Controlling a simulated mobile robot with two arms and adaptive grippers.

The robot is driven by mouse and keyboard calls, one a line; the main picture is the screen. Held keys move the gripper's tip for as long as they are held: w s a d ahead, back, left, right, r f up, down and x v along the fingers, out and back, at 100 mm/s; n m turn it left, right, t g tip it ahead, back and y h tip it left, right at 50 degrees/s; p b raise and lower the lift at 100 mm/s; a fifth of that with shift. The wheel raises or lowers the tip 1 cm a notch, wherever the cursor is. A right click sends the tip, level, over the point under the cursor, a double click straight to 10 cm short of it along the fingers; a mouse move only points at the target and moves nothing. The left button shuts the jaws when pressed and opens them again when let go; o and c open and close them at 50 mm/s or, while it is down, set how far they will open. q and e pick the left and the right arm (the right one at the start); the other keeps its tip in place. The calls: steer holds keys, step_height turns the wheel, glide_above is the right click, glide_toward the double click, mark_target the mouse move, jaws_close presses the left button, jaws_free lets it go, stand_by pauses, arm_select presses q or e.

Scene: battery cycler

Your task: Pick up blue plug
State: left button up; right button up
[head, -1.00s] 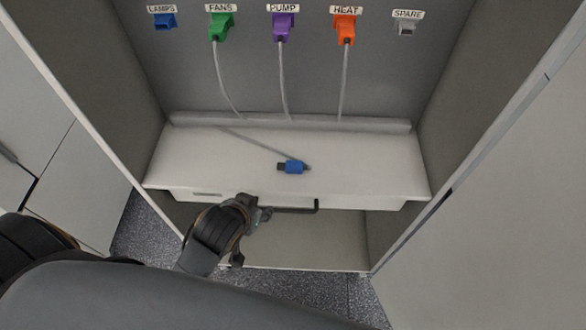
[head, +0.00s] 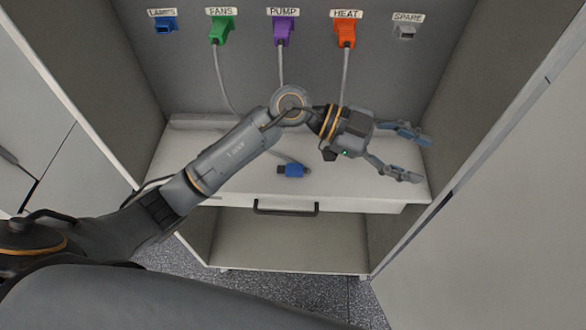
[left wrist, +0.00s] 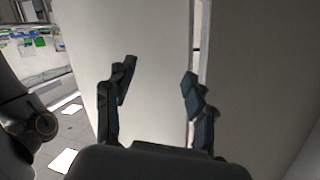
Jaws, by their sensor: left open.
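The blue plug (head: 291,171) lies on its side on the white shelf (head: 236,184) inside the cabinet, in the head view. A grey cable runs from it toward the back, partly hidden behind my left arm. My left gripper (head: 412,155) is open and empty, above the right part of the shelf, to the right of the plug and apart from it. Its fingers point right, away from the plug. In the left wrist view the open fingers (left wrist: 158,90) have only pale panels beyond them. My right gripper is not in view.
The back panel has a blue LAMPS socket (head: 165,26), green FANS plug (head: 221,31), purple PUMP plug (head: 284,32), orange HEAT plug (head: 346,34) and grey SPARE socket (head: 405,32). Cables hang from the plugs. A dark handle (head: 286,207) sits on the shelf's front; side walls flank it.

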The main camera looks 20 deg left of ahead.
arm_select(q)
steer(key=w+a+f+n+y, duration=0.2)
steer(key=w+a+f+y, duration=0.1)
steer(key=a+f+y, duration=0.4)
steer(key=n+y+p, duration=0.2)
steer(key=n+y, duration=0.3)
steer(key=y, duration=0.4)
glide_above(296, 167)
steer(key=f, duration=0.9)
steer(key=shift+d+f, duration=0.15)
steer(key=shift+d, duration=0.05)
steer(key=f+p, duration=0.1)
steer(key=f, duration=0.1)
steer(key=f+p, duration=0.1)
steer(key=f, duration=0.1)
steer(key=shift+s+a+f, duration=0.15)
steer(key=shift+a+f, duration=0.05)
steer(key=shift+f, duration=0.6)
jaws_close()
